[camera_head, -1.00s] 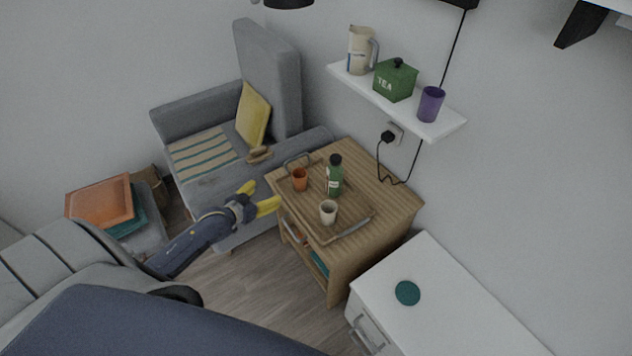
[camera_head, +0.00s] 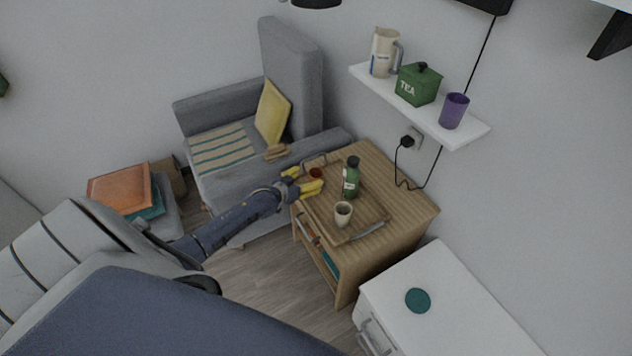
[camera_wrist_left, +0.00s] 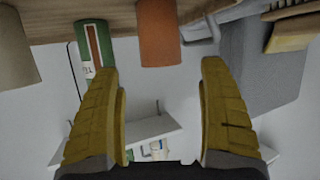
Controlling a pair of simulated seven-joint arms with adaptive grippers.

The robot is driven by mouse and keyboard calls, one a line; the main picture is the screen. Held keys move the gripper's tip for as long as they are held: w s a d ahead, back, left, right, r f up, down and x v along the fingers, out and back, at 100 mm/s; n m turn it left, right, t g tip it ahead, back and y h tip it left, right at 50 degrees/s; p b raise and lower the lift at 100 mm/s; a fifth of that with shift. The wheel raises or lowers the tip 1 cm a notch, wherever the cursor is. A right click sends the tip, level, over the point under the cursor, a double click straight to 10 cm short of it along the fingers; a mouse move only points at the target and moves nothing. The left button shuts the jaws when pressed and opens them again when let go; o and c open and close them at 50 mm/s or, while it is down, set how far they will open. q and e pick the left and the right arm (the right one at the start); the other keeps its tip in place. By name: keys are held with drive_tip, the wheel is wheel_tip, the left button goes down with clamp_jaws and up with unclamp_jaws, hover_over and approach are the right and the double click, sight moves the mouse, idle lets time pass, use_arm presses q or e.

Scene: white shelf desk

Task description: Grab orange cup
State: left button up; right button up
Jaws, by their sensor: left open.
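The orange cup (camera_head: 316,173) stands on the wooden tray (camera_head: 374,221) on the wooden side table (camera_head: 412,207). My left gripper (camera_head: 311,180) is open at the tray's left side, close to the cup, and its yellow fingers partly hide the cup in the head view. In the left wrist view, which looks inverted, the orange cup (camera_wrist_left: 158,38) shows beyond and between the spread fingertips of my gripper (camera_wrist_left: 160,75). Nothing is between the fingers. My right gripper is not in view.
On the tray, a green bottle (camera_head: 351,178) stands right of the orange cup and a beige cup (camera_head: 343,213) stands nearer the front. A grey armchair (camera_head: 291,72) is behind and left. A wall shelf (camera_head: 420,108) holds a pitcher, a tea box and a purple cup.

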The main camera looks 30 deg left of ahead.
sight(320, 172)
use_arm(q)
drive_tip(key=shift+x, duration=3.25)
drive_tip(key=c, duration=1.2)
drive_tip(key=shift+c, duration=1)
drive_tip(key=shift+r, duration=0.1)
